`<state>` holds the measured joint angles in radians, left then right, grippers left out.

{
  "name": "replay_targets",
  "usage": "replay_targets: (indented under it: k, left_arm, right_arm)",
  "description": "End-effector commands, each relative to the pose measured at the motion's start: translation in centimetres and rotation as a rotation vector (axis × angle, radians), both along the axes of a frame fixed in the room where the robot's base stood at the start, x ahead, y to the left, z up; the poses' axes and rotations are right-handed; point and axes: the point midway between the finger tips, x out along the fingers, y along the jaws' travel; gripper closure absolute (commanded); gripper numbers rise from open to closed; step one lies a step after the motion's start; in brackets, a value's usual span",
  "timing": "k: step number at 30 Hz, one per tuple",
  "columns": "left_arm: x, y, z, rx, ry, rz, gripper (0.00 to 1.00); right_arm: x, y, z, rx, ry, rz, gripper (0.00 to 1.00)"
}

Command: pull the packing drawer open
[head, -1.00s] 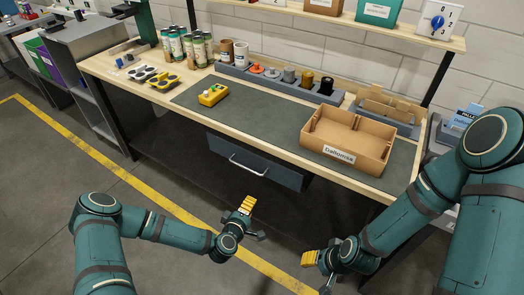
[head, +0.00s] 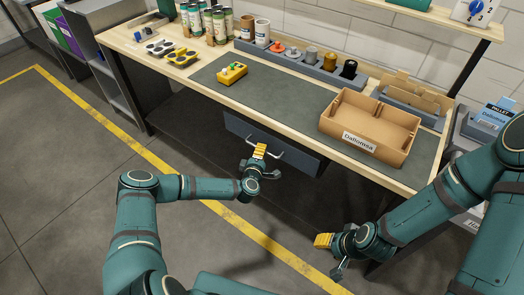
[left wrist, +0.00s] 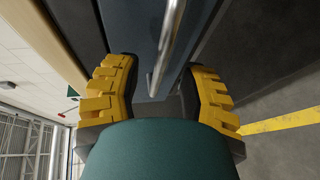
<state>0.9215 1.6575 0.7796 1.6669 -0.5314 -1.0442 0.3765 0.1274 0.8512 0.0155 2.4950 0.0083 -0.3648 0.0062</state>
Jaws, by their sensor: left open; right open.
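The packing drawer (head: 298,154) hangs under the workbench, its dark front flush below the top. Its silver bar handle (head: 278,143) runs across the front, partly hidden behind my left gripper (head: 259,150). In the left wrist view, the handle (left wrist: 166,45) lies between the two yellow-padded fingers of my left gripper (left wrist: 165,92), which are open with visible space on both sides. I cannot tell whether either finger touches it. My right gripper (head: 332,255) is open and empty, low in front of the bench, away from the drawer.
On the bench (head: 145,65) stand an open cardboard box (head: 372,126), a yellow button box (head: 232,72), several cans (head: 219,25) and a grey holder rack (head: 300,66). The floor before the drawer is free, with a yellow line (head: 110,133).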

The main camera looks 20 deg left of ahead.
Motion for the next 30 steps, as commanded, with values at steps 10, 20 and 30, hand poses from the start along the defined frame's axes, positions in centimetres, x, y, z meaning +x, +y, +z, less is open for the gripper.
replay_targets:
  k: [10, 20, 30]
  left_arm:
    - [2.6, 0.1, -0.5, -0.001, 0.001, 0.0, 0.59]
    - [2.6, 0.1, -0.5, 0.0, 0.001, 0.0, 0.84]
    - [2.4, 0.2, -0.5, 0.0, 0.001, 0.0, 1.0]
  right_arm:
    - [-0.1, 0.0, -0.4, 0.001, 0.003, 0.002, 0.53]
    - [-0.1, 0.0, -0.4, 0.0, 0.003, 0.002, 0.53]
    - [-0.1, 0.0, -0.3, 0.0, 0.002, 0.002, 0.53]
